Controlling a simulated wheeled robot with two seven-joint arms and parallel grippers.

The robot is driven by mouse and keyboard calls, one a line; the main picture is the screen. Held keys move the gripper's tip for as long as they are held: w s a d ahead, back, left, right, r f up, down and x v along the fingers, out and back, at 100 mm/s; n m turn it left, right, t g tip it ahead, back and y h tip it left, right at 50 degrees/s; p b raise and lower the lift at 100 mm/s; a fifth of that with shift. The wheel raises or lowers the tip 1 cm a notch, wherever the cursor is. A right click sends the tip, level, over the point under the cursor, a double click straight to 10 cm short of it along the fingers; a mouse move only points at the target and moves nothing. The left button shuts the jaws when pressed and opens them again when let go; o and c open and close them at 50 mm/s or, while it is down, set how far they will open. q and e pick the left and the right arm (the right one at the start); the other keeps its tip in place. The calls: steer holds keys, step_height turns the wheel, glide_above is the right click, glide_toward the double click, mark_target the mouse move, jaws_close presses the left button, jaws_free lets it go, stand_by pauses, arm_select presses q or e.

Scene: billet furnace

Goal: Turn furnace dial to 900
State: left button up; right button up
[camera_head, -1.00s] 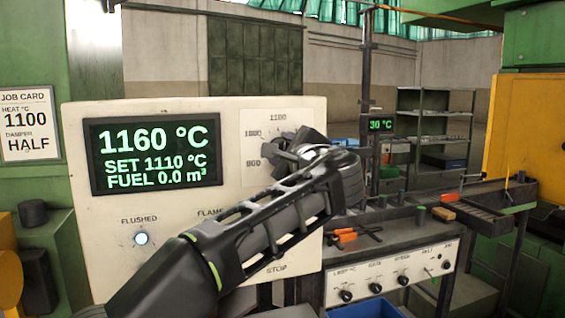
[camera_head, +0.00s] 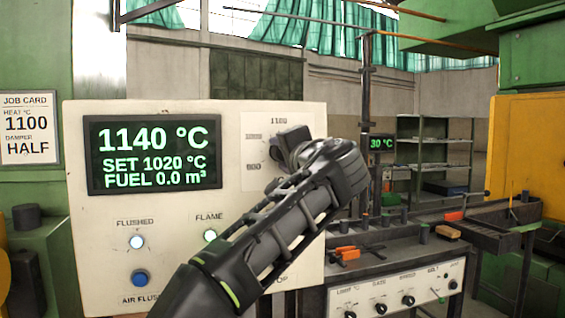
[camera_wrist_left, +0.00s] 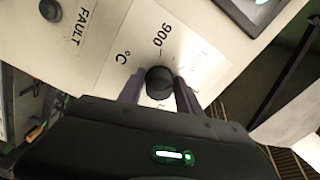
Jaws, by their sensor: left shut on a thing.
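The furnace panel (camera_head: 85,240) is a cream box with a dark display (camera_head: 153,154) reading 1140 °C, SET 1020 °C and FUEL 0.0 m³. The dial plate (camera_head: 252,128) is at its upper right, with the marks partly hidden by my arm. My left gripper (camera_head: 283,148) is at the dial, its fingers partly hidden by the wrist. In the left wrist view the round black dial knob (camera_wrist_left: 159,82) sits between the two fingers of my left gripper (camera_wrist_left: 160,92), which is shut on it. The mark 900 shows beyond the knob. My right gripper is in neither view.
A flushed lamp (camera_head: 137,242), a flame lamp (camera_head: 210,236) and a blue air flush button (camera_head: 140,278) are lower on the panel. A job card (camera_head: 28,128) reads heat 1100, damper HALF. A bench (camera_head: 400,240) with tools stands at right.

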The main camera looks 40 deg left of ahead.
arm_select(q)
steer(key=n, duration=0.1)
steer(key=n+b, duration=0.1)
steer(key=n, duration=0.1)
steer(key=shift+f+n+b, duration=0.25)
steer(key=shift+n+b, duration=0.1)
steer(key=shift+n, duration=0.05)
steer(key=n+b, duration=0.1)
steer(key=n, duration=0.2)
steer(key=shift+w+d+n, duration=0.1)
steer(key=shift+n, duration=0.2)
steer(key=n+b, duration=0.1)
steer(key=n, duration=0.2)
steer(key=shift+n+b, duration=0.3)
steer(key=shift+w+n+b, duration=0.1)
steer(key=shift+n+b, duration=0.25)
steer(key=shift+n, duration=1.15)
steer(key=o, duration=1.3)
steer(key=shift+r, duration=0.1)
steer(key=shift+o, duration=0.2)
